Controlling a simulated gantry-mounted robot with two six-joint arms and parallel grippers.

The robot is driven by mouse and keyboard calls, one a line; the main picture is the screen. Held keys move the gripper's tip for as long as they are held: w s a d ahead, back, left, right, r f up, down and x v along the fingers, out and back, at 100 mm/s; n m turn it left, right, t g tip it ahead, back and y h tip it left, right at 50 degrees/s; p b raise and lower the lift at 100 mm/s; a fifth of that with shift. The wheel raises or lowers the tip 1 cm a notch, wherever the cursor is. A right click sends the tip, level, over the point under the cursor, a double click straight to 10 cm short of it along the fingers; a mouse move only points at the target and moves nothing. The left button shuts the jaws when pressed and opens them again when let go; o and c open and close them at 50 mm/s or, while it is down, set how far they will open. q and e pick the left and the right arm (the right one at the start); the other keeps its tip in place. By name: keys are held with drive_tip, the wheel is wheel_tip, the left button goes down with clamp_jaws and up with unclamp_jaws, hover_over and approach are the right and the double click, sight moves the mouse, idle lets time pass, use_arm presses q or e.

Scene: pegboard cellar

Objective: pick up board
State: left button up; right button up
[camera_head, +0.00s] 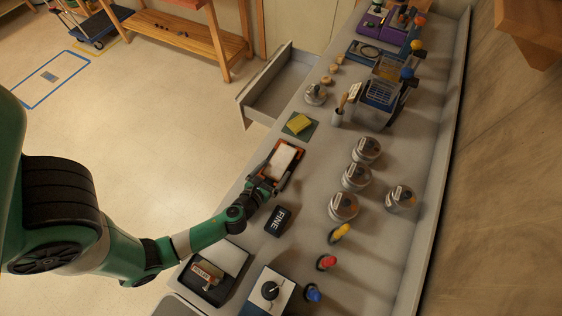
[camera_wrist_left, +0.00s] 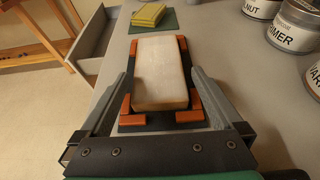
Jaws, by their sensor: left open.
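The board (camera_wrist_left: 160,72) is a pale, rounded rectangular block lying flat in a dark holder with orange corner pieces (camera_wrist_left: 190,116). In the head view the board (camera_head: 283,160) lies near the left edge of the grey bench. My left gripper (camera_head: 275,174) is open at the near end of the holder. In the left wrist view the fingers of my left gripper (camera_wrist_left: 160,84) stand on either side of the board, with gaps between them and it. The near end of the holder is partly hidden by the gripper. My right gripper is not in view.
A yellow sponge-like block (camera_head: 299,123) on a green mat lies beyond the holder. A black block marked FINE (camera_head: 278,220) lies nearer. Several round tins (camera_head: 356,176) stand to the right. An open drawer (camera_head: 277,88) juts out at the bench's left side.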

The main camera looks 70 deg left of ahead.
sight(280, 162)
use_arm(q)
drive_tip(key=x, duration=0.5)
drive_tip(key=shift+a+r+b, duration=0.1)
drive_tip(key=shift+a+b, duration=0.05)
drive_tip(key=shift+b, duration=0.25)
drive_tip(key=shift+c, duration=0.3)
drive_tip(key=c, duration=1.1)
drive_tip(key=shift+r, duration=0.2)
